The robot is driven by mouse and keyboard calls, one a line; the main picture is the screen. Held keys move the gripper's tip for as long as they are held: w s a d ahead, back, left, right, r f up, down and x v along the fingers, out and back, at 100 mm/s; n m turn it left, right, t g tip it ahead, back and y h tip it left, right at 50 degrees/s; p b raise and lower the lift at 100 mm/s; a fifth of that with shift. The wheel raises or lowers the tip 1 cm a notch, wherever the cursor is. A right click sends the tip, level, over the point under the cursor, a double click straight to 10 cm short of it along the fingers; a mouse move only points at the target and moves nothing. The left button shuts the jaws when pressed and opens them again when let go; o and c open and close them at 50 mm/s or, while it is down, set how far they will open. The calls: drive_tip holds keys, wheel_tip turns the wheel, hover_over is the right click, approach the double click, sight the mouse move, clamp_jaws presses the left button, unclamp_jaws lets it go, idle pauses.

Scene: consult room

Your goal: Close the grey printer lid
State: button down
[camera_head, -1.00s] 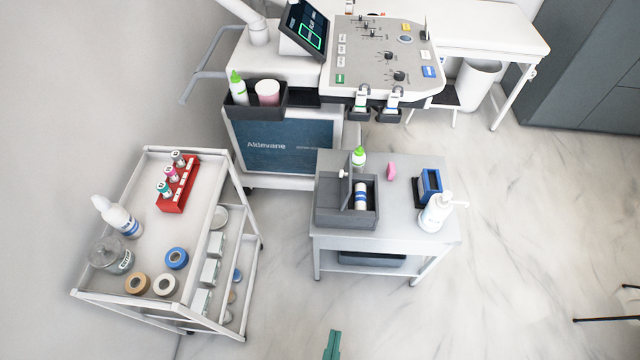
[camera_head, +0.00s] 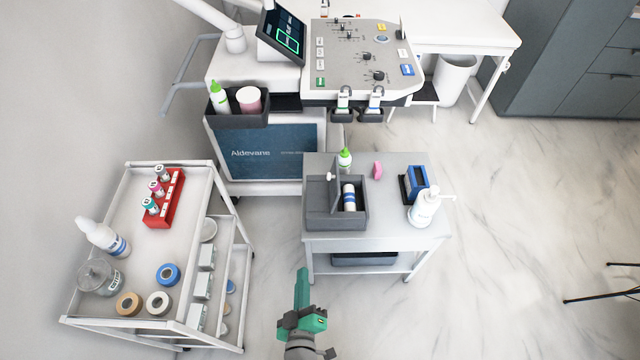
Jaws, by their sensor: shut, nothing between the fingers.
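The grey printer (camera_head: 322,222) sits at the left of a small grey table. Its grey lid (camera_head: 334,192) stands up, open, with a small pale knob near its upper edge. A white and blue bottle-like or roll-like item (camera_head: 349,197) lies in the open compartment right of the lid. My gripper (camera_head: 302,272) has green fingers, shut and empty. In the picture it is below the printer, in front of the table's left front leg, apart from printer and lid.
The small table (camera_head: 400,225) also holds a green-capped bottle (camera_head: 344,160), a pink item (camera_head: 377,170), a blue holder (camera_head: 416,182) and a pump bottle (camera_head: 424,208). A white trolley (camera_head: 190,240) stands left, an ultrasound machine (camera_head: 265,150) behind.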

drive_tip(key=w+r+n+t+h, duration=0.1)
drive_tip(key=w+r+n+h, duration=0.15)
drive_tip(key=w, duration=0.65)
drive_tip(key=w+r+n+t+h, duration=0.1)
drive_tip(key=w+r+n, duration=0.2)
drive_tip(key=w, duration=0.6)
drive_tip(key=w+d+f, duration=0.1)
drive_tip(key=w+d, duration=0.4)
drive_tip(key=w, duration=0.4)
drive_tip(key=shift+w+d+f, duration=0.15)
drive_tip(key=shift+w+f, duration=0.05)
drive_tip(key=shift+w, duration=0.15)
drive_tip(key=shift+y, duration=0.25)
